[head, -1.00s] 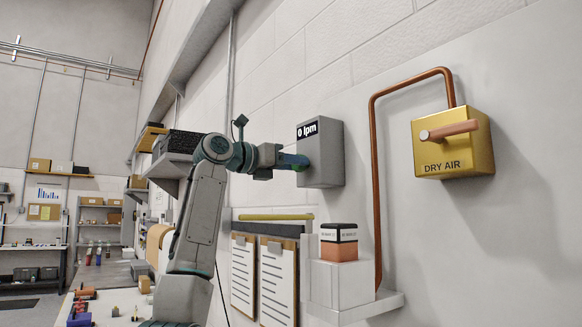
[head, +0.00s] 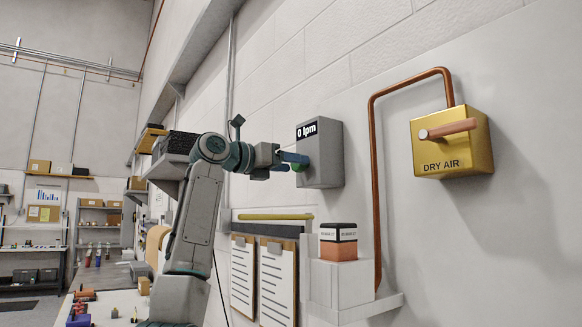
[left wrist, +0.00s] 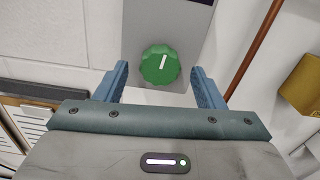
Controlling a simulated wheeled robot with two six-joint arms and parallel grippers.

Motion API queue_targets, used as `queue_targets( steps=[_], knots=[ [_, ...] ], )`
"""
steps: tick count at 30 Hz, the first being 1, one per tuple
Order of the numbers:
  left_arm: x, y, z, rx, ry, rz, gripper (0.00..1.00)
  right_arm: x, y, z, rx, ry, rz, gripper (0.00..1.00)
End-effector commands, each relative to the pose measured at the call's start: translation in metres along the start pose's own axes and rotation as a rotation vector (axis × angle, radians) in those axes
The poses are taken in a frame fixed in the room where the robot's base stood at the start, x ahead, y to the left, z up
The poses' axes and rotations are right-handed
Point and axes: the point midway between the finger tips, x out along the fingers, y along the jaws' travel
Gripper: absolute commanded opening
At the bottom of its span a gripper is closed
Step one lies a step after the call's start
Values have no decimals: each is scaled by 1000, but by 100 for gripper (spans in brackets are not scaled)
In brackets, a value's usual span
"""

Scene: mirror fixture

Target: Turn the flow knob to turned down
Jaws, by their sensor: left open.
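The flow knob (left wrist: 160,66) is a green round dial with a white pointer line, on the front of a grey box (head: 325,160). In the left wrist view the pointer is near upright, leaning slightly right. The box's display (head: 307,130) reads 0 lpm. My left gripper (head: 294,162) is at the front of the box. In the left wrist view its blue fingers (left wrist: 160,85) are open, one on each side of the knob, with gaps to it. In the head view the knob (head: 305,163) is partly hidden by the fingers. My right gripper is not in view.
A yellow DRY AIR box (head: 453,155) with a copper-coloured handle (head: 450,130) is on the wall at right. A copper pipe (head: 375,190) runs down from it. Below the grey box are clipboards (head: 277,285) and a shelf (head: 385,305) bearing a small labelled box (head: 338,240).

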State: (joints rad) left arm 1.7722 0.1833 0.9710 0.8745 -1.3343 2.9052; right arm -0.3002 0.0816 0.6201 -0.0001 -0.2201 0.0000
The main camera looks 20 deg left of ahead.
Motion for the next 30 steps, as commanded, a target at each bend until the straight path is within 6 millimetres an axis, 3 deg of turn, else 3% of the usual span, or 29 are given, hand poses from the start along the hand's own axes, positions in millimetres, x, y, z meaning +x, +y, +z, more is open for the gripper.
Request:
queue_targets(
  steps=[7,15,30],
  knots=[
    [-48,2,-6,2,-2,3,63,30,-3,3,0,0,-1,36],
    [-91,1,-4,0,1,1,63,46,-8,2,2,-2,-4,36],
    [-100,0,-1,-1,2,0,63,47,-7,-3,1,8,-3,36]
  ],
)
